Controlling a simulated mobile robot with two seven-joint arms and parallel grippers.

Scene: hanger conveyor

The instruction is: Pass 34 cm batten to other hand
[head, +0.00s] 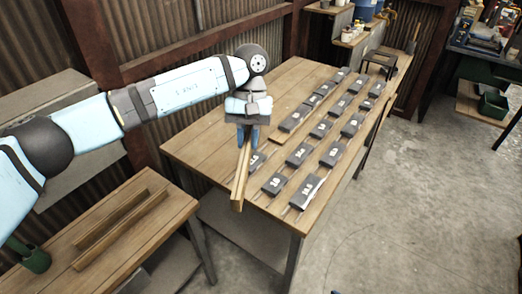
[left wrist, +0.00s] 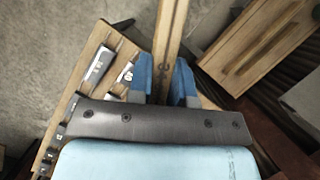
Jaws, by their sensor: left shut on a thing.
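The batten (head: 240,185) is a light wooden strip. My left gripper (head: 248,138), with blue fingers, is shut on it above the near left part of the large wooden table (head: 205,150). The batten's near end points toward the camera and down the picture; its far part is hidden behind the gripper. In the left wrist view the batten (left wrist: 172,35) runs up from between the two blue fingers (left wrist: 163,80) and out of the top of the picture. My right gripper is not in view.
Several dark numbered blocks (head: 301,154) lie in rows on the large table. A lower wooden table (head: 60,225) at the lower left carries two more wooden strips (head: 120,228). A green cup (head: 36,261) is beside them. Open concrete floor (head: 420,200) lies to the right.

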